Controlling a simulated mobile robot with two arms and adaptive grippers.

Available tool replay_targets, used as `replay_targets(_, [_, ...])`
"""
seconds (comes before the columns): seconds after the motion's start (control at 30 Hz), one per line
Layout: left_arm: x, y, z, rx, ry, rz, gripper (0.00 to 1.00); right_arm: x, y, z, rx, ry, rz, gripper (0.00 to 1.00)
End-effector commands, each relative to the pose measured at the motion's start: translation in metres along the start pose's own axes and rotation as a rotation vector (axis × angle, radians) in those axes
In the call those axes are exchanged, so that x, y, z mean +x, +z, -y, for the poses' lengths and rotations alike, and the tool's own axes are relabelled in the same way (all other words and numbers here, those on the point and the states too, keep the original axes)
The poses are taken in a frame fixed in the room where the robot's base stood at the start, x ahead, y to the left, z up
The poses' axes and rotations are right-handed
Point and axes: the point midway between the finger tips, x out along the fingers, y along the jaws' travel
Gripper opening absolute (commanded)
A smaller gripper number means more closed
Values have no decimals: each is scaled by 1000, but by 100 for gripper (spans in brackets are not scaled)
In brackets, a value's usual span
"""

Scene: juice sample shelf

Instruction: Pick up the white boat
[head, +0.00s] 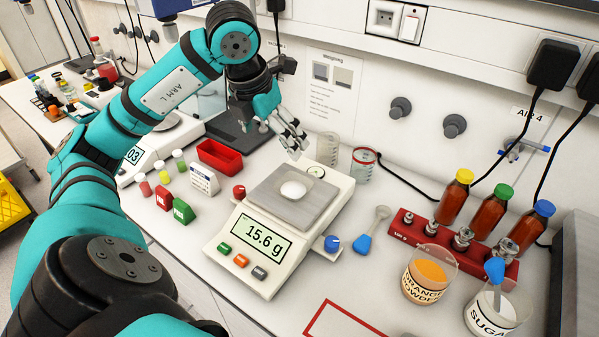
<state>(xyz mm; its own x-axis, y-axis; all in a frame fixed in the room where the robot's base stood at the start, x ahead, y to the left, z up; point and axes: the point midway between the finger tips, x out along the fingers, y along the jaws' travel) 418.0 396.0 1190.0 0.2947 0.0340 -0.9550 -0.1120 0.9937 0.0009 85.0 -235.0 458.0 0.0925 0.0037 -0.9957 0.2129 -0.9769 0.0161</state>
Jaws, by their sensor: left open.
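The white boat (293,190) is a small white rounded shape on the square grey pan (270,203) of the balance. I cannot tell whether it holds anything. The balance (225,246) reads 15.6 g. My left gripper (294,146) is above and behind the pan, at its far edge in the picture, apart from the boat. Its fingers are open and empty. My right gripper is out of view.
Right are a blue scoop (363,244), red weight rack (408,230), bottles (455,197), an orange powder beaker (428,285) and a sugar beaker (490,312). Glass beakers (327,149) stand behind.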

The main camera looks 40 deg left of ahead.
Motion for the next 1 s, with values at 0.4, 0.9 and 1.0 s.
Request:
replay_targets(0.4, [67, -2, 1, -1, -3, -9, 100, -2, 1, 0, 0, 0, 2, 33])
replay_targets(0.9, [131, 0, 1, 0, -3, -3, 100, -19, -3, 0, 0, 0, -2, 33])
replay_targets(1.0, [143, 1, 3, -2, -6, -6, 100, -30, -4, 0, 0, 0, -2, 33])
